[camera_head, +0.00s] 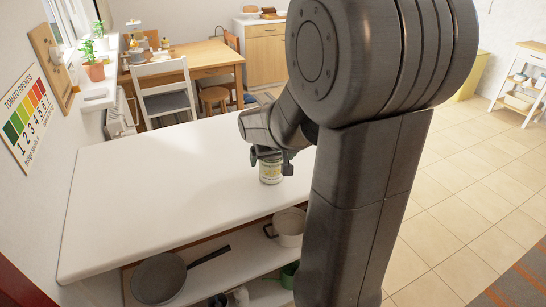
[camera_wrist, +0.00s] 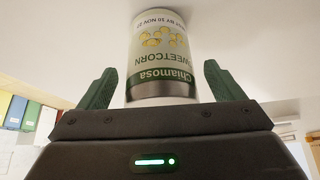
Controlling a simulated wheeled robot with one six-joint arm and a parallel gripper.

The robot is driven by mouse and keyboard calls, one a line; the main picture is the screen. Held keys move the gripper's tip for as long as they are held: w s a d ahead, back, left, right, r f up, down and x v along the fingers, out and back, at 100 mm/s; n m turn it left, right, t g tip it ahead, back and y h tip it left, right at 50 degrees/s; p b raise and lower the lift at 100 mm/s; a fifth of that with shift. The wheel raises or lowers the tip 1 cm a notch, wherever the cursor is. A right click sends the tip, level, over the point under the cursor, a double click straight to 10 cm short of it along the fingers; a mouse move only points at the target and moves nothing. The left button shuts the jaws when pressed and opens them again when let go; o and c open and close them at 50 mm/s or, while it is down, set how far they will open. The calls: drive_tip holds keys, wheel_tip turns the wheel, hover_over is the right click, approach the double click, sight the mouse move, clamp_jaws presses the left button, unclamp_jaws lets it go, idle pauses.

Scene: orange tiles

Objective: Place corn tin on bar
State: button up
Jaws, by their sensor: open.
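The corn tin (camera_head: 270,172) stands on the white bar top (camera_head: 150,190), near its right end in the head view. Its label, upside down in the wrist view, reads "Chiamosa sweetcorn" (camera_wrist: 160,55). My gripper (camera_head: 271,160) is at the tin's upper part, with its fingers to either side. In the wrist view my gripper (camera_wrist: 155,85) is open, and gaps show between the tin and both green fingers. The tin's top is partly hidden by my gripper in the head view.
Shelves under the bar hold a frying pan (camera_head: 160,278), a white pot (camera_head: 288,227) and a green mug (camera_head: 289,275). The bar top left of the tin is clear. A wooden table (camera_head: 205,55) with chairs stands behind. Tiled floor (camera_head: 465,165) lies open at right.

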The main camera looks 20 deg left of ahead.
drive_tip(key=v, duration=1.2)
drive_tip(key=shift+r, duration=0.1)
